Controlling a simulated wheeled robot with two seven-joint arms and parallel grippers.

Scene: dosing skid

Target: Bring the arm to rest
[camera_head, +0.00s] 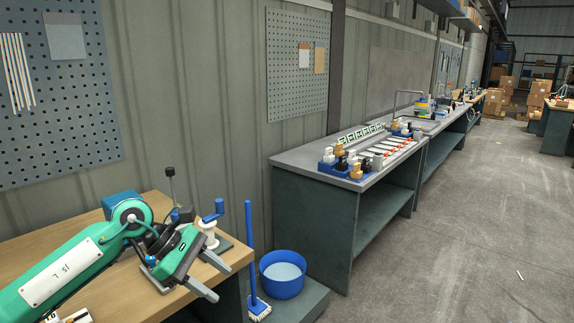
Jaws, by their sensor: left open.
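My left arm comes in from the lower left, green with a white label plate. My left gripper (209,277) is at its end, with two grey fingers spread apart and nothing between them. It is over the front right corner of the wooden bench (150,296). A small device with a blue crank handle and a white spool-like part (209,229) stands on the bench just behind the gripper. I cannot tell the exact gap between them. My right gripper is not in view.
A blue bucket (282,285) and a blue-handled brush (250,260) stand right of the bench. A grey-topped bench (300,156) with several small parts stands beyond. Pegboards hang on the wall. The concrete floor (480,220) at the right is mostly clear.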

